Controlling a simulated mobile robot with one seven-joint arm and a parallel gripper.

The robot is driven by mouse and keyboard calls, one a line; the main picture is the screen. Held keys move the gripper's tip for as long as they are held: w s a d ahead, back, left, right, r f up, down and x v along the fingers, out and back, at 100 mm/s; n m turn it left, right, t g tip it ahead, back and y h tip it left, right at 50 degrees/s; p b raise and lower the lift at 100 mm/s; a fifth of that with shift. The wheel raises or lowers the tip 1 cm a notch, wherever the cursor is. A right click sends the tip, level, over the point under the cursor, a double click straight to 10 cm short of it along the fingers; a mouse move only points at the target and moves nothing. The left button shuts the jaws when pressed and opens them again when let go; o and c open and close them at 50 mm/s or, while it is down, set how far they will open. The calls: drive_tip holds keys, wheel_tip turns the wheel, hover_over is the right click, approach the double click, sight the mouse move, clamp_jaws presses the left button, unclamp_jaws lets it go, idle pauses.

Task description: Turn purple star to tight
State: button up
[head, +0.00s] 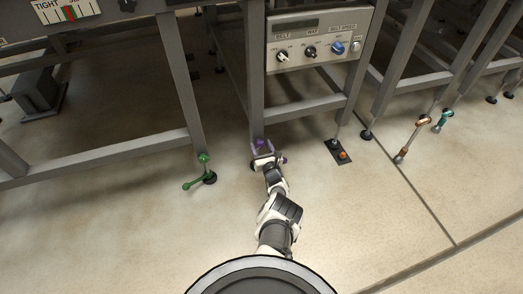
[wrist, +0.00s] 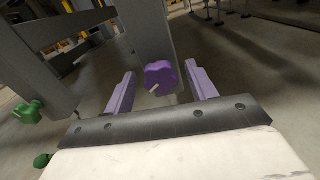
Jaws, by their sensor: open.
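The purple star (wrist: 160,77) is a lobed knob with a pale pointer stub, in front of a grey frame leg (wrist: 145,35) in the wrist view. My gripper (wrist: 161,68) is open, with one purple finger on each side of the star and a visible gap at both sides. In the head view my gripper (head: 268,148) is low at the foot of the middle frame leg. There the star cannot be told apart from the purple fingers.
A green handle (head: 198,183) stands at the left leg's foot; a green knob (wrist: 28,112) shows in the wrist view. A TIGHT gauge (head: 68,10) is top left. A control panel (head: 312,40) hangs above. A pedal (head: 339,152) sits right. Front floor is clear.

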drive_tip(key=c, duration=1)
